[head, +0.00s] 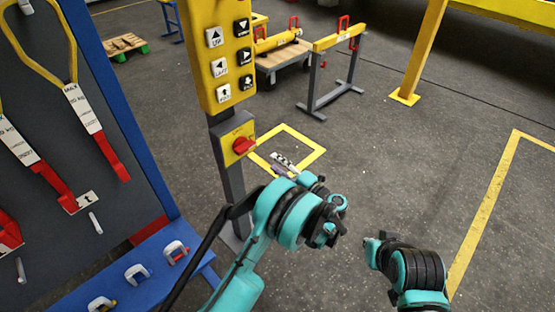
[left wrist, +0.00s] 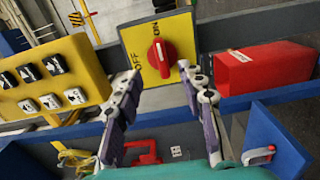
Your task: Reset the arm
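My left gripper (head: 283,163) is in front of the yellow control post, to the right of the red rotary switch (head: 243,146). In the left wrist view the two purple-grey fingers of the left gripper (left wrist: 159,72) are spread apart with nothing between the tips. The red switch knob (left wrist: 161,52) on its yellow plate with OFF and ON markings shows just beyond and between the fingertips; I see no contact. My right arm (head: 415,270) shows at the lower right, but its gripper fingers do not show.
A yellow button panel (head: 222,55) with arrow buttons is above the switch. A yellow-beamed stand (head: 335,38) is behind. Floor at right is clear.

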